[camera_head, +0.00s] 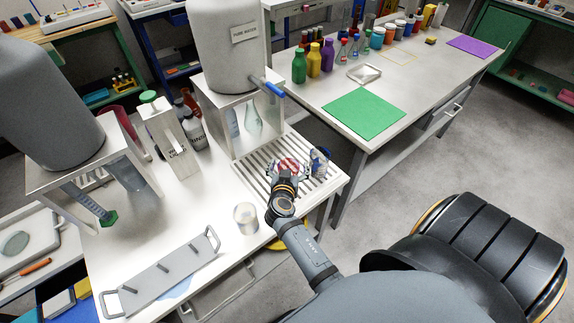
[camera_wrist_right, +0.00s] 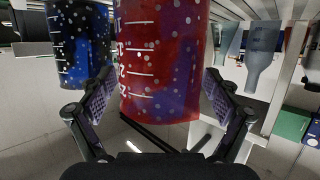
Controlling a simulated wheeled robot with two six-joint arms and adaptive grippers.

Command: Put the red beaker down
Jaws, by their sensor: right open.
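The red beaker (camera_head: 289,164) is on the slatted white drain tray (camera_head: 262,182), below the pure-water tank. In the right wrist view the red beaker (camera_wrist_right: 160,62) fills the middle, with white scale marks and speckles, and looks upright. My right gripper (camera_head: 287,176) is at the beaker. In the wrist view the right gripper (camera_wrist_right: 158,98) is open, with one finger on each side of the beaker and a gap on both sides. A blue beaker (camera_head: 320,162) stands just right of the red one; it also shows in the wrist view (camera_wrist_right: 82,45). My left gripper is out of view.
The pure-water tank (camera_head: 221,45) on its stand rises behind the tray, with a blue-handled tap. A clear beaker (camera_head: 246,218) stands left of my right arm. A grey peg rack (camera_head: 160,275) lies at front left. The green mat (camera_head: 363,112) on the far table is bare.

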